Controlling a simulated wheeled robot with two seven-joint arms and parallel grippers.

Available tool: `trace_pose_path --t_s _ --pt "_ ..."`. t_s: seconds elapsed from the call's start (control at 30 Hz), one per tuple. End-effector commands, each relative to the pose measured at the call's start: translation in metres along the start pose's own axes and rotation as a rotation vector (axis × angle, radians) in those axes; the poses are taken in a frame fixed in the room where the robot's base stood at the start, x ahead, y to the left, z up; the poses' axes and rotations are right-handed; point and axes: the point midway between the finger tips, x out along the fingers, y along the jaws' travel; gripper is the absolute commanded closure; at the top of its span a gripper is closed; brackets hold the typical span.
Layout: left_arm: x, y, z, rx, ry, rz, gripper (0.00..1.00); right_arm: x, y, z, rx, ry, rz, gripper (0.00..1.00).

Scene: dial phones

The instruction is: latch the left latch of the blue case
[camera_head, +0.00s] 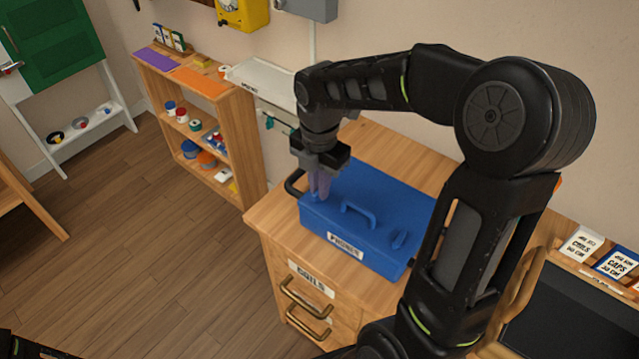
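The blue case (375,205) stands closed on the wooden cabinet top, with a blue handle (358,212) and a "PHONES" label (345,245) on its front. My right gripper (319,194) points down at the case's front left corner, its fingertips at or just above the left latch area. The fingers hide most of the left latch, so I cannot tell its position or whether they touch it. The fingers look close together, but whether they are shut is unclear. My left gripper is not in view.
The cabinet (270,227) has a "COILS" drawer with brass handles below the case. A low shelf (240,135) with small items stands behind at left. My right arm covers the case's right side. Label cards (615,262) stand at far right. The floor at left is clear.

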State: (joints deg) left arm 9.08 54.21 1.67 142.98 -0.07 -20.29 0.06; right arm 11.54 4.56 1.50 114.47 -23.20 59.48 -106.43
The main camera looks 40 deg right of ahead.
Motion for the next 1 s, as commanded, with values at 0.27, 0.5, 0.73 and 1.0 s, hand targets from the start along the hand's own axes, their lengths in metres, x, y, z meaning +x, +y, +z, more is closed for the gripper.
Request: trace_pose_path --t_s 0.27,0.5,0.73,1.0 --pt "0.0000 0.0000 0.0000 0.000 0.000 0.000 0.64 -0.0002 0.0000 0.0000 0.000 0.000 0.000 1.00" --pt "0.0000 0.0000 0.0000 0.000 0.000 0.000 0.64 -0.0002 0.0000 0.0001 0.000 0.000 0.000 1.00" --pt "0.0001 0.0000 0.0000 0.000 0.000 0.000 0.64 -0.0002 0.0001 0.0001 0.020 0.000 0.000 1.00" --pt "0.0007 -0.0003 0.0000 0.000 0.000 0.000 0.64 -0.0001 0.0000 0.0003 0.124 0.000 0.000 1.00"
